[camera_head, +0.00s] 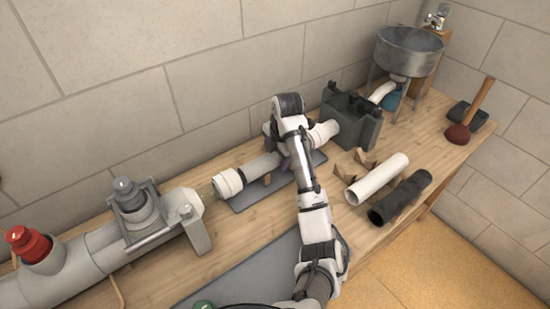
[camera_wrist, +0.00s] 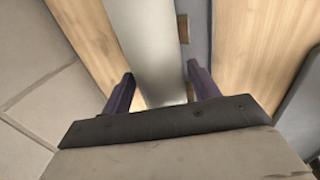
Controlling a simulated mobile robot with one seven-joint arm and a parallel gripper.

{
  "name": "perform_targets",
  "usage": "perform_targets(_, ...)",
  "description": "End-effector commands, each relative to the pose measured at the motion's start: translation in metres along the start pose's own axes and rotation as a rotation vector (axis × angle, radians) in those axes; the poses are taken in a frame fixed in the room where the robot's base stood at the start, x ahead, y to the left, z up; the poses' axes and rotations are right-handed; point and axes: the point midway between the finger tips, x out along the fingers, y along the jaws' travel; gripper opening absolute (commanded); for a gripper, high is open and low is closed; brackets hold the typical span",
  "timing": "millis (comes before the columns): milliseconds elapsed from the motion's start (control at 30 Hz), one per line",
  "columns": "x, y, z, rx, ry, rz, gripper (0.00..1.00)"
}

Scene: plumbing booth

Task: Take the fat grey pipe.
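A light grey pipe (camera_head: 261,166) lies on the bench at the back, with a white collar (camera_head: 228,183) at its left end and a white piece (camera_head: 323,132) towards the right. My arm hides its middle. In the wrist view the grey pipe (camera_wrist: 149,45) runs between the two dark fingers of my gripper (camera_wrist: 162,92). The fingers are apart, with a gap beside the pipe at the left. I cannot tell whether they are above it or down around it. A dark grey pipe (camera_head: 401,196) and a white pipe (camera_head: 377,178) rest at the right.
A grey-green box (camera_head: 351,122) stands right of my gripper, with a metal basin (camera_head: 408,52) behind it. A large pipe assembly with a red valve (camera_head: 28,243) and a grey valve (camera_head: 130,195) fills the left. The wall is close behind.

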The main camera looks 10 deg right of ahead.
Motion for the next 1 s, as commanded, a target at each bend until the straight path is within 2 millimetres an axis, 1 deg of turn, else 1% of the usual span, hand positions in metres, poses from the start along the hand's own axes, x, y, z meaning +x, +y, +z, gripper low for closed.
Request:
perform_targets(33, 0.000, 0.000, 0.000, 0.000, 0.000, 0.000, 0.54)
perform_targets(267, 0.000, 0.000, 0.000, 0.000, 0.000, 0.000, 0.23)
perform_targets(533, -0.002, 0.000, 0.000, 0.000, -0.001, 0.001, 0.23)
perform_targets(667, -0.008, 0.002, 0.001, 0.000, -0.001, 0.001, 0.23)
perform_targets(767, -0.018, 0.004, 0.001, -0.001, -0.003, 0.001, 0.23)
perform_targets(833, -0.029, 0.006, 0.001, -0.002, -0.004, 0.002, 0.23)
perform_targets(1000, -0.068, 0.013, 0.002, -0.001, -0.007, 0.000, 0.23)
